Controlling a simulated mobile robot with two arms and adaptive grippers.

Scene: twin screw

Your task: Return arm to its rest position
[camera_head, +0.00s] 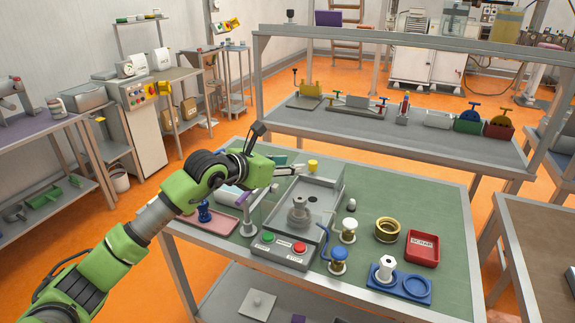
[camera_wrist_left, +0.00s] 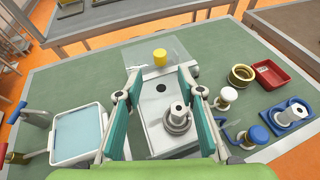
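My left arm comes in from the left in the head view, green with dark joints. Its gripper (camera_head: 290,170) is above the back left part of the grey machine (camera_head: 328,192) on the green-topped table (camera_head: 448,207). In the left wrist view the two teal fingers of the gripper (camera_wrist_left: 162,82) stand wide apart with nothing between them. Below them are the machine's grey top (camera_wrist_left: 150,135) and a round metal fitting (camera_wrist_left: 178,118). My right arm is not in view.
A box with green and red buttons (camera_head: 283,250) sits at the table's front. To the right are a brass ring (camera_head: 389,230), red scrap bin (camera_head: 423,248) and blue holder (camera_head: 415,289). A pink tray (camera_head: 220,223) lies left, below my arm. A raised shelf (camera_head: 400,135) stands behind.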

